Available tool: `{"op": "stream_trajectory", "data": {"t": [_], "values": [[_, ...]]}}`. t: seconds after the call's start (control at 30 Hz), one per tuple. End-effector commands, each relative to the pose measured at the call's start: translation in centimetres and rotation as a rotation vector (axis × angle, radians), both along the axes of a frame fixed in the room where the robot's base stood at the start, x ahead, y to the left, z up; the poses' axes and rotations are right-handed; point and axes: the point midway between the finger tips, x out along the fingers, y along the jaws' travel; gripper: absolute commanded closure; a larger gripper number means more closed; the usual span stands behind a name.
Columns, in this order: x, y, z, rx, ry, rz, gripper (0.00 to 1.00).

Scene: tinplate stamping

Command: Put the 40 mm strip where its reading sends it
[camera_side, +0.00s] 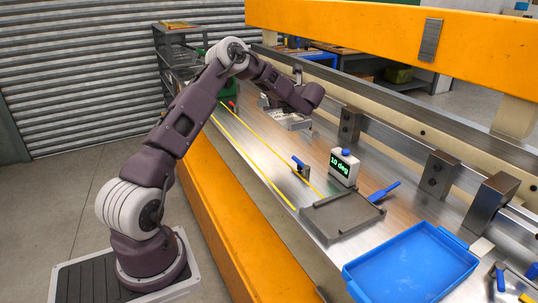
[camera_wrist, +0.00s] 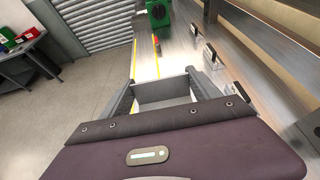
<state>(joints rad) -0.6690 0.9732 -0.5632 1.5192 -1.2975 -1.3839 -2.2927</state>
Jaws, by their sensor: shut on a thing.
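My gripper (camera_wrist: 163,84) is shut on a pale, flat metal piece (camera_wrist: 165,91), seen between its two fingers in the wrist view; it appears to be the strip, though its width cannot be read. In the side view, my wrist hides most of the gripper, near the far part of the bench. The white gauge box (camera_side: 344,168) shows "10 deg" in green and has a blue knob on top. A grey metal plate fixture (camera_side: 340,217) lies in front of it, with a blue-handled lever (camera_side: 384,191) at its right.
An empty blue tray (camera_side: 408,268) stands at the near right. A silver tray-like thing (camera_side: 292,122) is below my wrist. A small blue-topped clamp (camera_side: 301,168) stands beside the yellow lines. An orange beam (camera_side: 390,37) crosses above the bench. A green thing (camera_wrist: 159,12) stands farther along.

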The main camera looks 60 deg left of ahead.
Motion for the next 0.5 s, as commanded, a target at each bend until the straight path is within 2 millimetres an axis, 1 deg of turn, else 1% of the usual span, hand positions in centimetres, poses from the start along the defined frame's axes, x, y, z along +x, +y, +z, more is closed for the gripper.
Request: {"op": "stream_trajectory", "data": {"t": [0.03, 0.13, 0.2, 0.37, 0.4, 0.5], "values": [[-1.1, 0.9, 0.4, 0.002, -0.002, 0.067, 0.74], [-3.3, 2.4, 0.9, 0.0, -0.003, 0.193, 0.74], [-4.6, 3.1, 1.2, -0.001, -0.002, 0.265, 0.74], [-7.2, 4.1, 1.8, -0.002, -0.001, 0.407, 0.74], [-7.6, 4.2, 1.5, -0.004, 0.002, 0.429, 0.74], [-7.5, 4.1, -0.4, -0.006, 0.005, 0.422, 0.74]]}}
